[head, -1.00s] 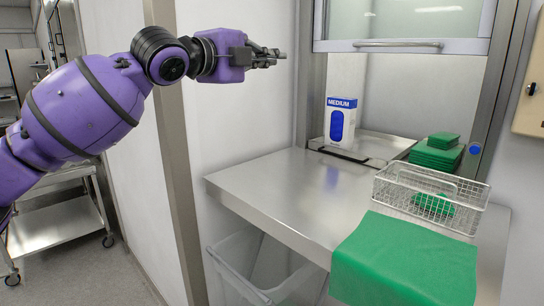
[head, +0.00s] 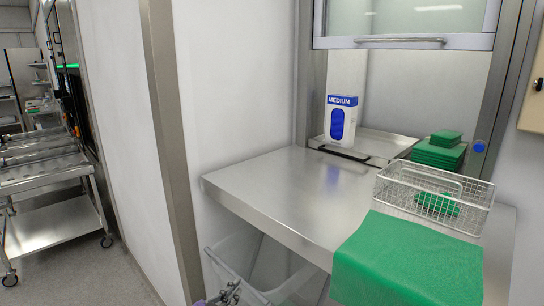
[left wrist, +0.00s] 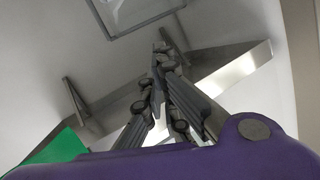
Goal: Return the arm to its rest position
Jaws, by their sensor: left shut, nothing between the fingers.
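My left gripper (head: 228,292) shows only in part at the bottom edge of the head view, low in front of the clear bin. In the left wrist view my left gripper (left wrist: 163,50) has its fingers together at the tips, with nothing between them. The purple wrist shell fills the bottom of that view. The rest of my left arm is out of the head view. My right gripper is in neither view.
A steel table (head: 270,185) holds a wire basket (head: 432,190) with green items and a green cloth (head: 405,262). A blue and white box (head: 340,122) and a green stack (head: 437,155) stand behind, under a raised hatch (head: 400,42). A clear bin (head: 235,262) is below. A cart (head: 50,220) stands left.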

